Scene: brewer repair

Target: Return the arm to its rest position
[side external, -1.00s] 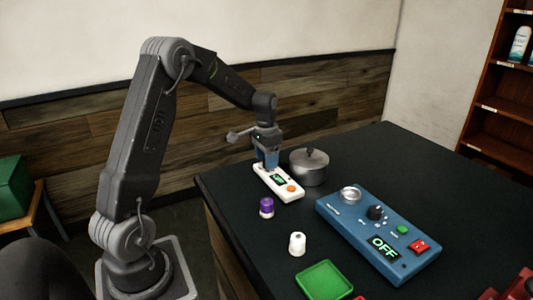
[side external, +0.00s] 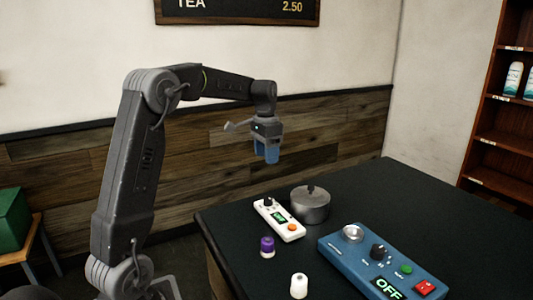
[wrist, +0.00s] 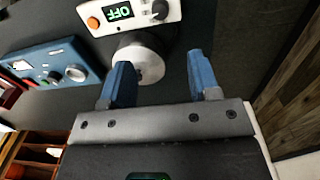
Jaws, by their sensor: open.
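My gripper (side external: 266,157) hangs above the back left part of the black table in the side view, clear of everything, with its blue fingers pointing down. In the wrist view my gripper (wrist: 160,82) has its two blue fingers spread apart with nothing held between them. Below it is a white device (side external: 279,220) with a green display, a black knob and an orange button. The white device also shows at the top of the wrist view (wrist: 132,14), where its display reads OFF.
A grey lidded pot (side external: 311,209) stands beside the white device. A blue panel (side external: 347,262) reading OFF lies at the front right. A purple-and-white jar (side external: 267,247) and a white jar (side external: 299,287) stand near the front. The air around my gripper is clear.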

